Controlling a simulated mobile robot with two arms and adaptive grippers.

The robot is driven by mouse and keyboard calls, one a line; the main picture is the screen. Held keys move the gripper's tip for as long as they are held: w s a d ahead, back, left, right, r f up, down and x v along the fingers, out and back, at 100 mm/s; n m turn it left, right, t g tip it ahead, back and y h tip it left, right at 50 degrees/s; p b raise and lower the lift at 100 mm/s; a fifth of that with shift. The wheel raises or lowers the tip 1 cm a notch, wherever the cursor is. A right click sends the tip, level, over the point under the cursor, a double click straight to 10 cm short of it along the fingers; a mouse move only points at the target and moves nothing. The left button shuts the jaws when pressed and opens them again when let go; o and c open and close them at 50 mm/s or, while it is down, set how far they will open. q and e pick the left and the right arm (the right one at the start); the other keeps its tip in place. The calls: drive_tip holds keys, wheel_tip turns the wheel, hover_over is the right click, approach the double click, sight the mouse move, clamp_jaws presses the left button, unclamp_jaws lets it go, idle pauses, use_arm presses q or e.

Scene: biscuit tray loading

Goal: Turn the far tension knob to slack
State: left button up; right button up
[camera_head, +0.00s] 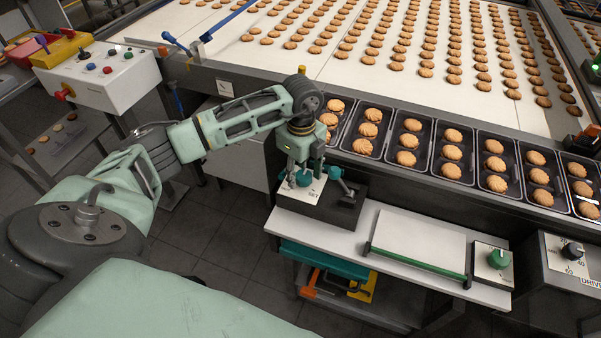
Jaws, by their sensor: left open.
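My left gripper (316,180) reaches down from above over a small dark unit (345,208) with a white label plate (308,192), on which "SET" can be read. The gripper is open. A green-teal part (303,178) shows between or beside its fingers; I cannot tell whether it is a knob or part of the gripper, nor whether the fingers touch it. A green knob (499,259) on a white plate stands at the right end of the shelf, clear of the gripper. I cannot tell which way the knob under the gripper points. My right gripper is not in view.
A white shelf (330,237) holds a white board with a green bar (418,264). Dark trays (433,146) of biscuits line the conveyor (320,70) just behind the gripper. A drive box with a black knob (573,246) stands right; a control box (103,77) stands left.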

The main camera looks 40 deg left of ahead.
sight(301, 177)
use_arm(q)
wheel_tip(301, 177, up, 12)
drive_tip(key=shift+f, duration=0.2)
idle(0.5)
